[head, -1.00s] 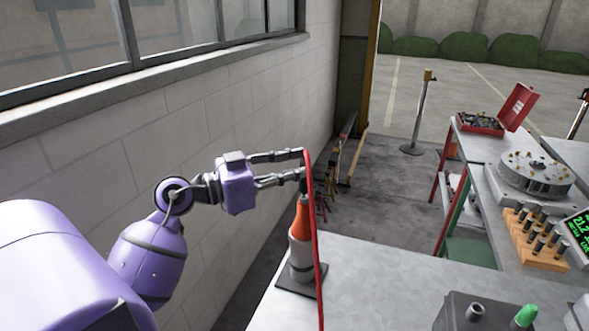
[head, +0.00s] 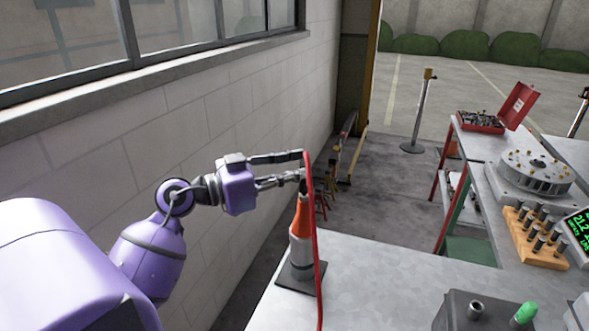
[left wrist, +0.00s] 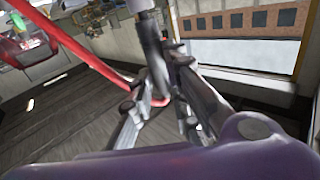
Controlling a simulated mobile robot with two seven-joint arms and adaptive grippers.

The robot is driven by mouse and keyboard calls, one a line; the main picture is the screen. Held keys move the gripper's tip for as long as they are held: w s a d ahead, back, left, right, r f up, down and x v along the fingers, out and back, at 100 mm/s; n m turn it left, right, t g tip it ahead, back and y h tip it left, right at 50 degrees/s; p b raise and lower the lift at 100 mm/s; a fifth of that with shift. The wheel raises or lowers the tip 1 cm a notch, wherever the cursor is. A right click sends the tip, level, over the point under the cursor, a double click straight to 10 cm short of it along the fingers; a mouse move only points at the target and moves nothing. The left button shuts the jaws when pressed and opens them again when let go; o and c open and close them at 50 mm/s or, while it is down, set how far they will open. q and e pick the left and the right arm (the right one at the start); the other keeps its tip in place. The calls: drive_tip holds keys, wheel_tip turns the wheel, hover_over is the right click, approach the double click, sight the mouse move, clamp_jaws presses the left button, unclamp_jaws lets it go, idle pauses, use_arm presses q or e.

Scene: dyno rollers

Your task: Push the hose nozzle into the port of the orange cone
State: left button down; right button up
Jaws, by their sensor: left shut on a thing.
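The orange cone (head: 300,218), orange above and pale grey below, stands upright on a dark base plate at the near bench's far left corner. My left gripper (head: 301,165) is shut just above the cone's tip. It holds the hose nozzle (head: 303,186), whose dark end shows below the fingers, close to or touching the cone's top. In the left wrist view the hose (left wrist: 90,58) leads to the fingers (left wrist: 160,95). The port is hidden. My right gripper is out of view.
A block wall (head: 130,150) with a window runs along the left. The near bench (head: 385,270) is clear beside the cone. A grey box (head: 460,310) with a green knob stands at the front. A wooden rack (head: 535,240) and a red toolbox (head: 482,122) are at right.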

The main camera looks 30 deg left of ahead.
use_arm(q)
drive_tip(key=shift+f, duration=0.35)
drive_tip(key=c, duration=1.6)
unclamp_jaws()
drive_tip(key=v, duration=1.2)
drive_tip(key=shift+f, duration=0.1)
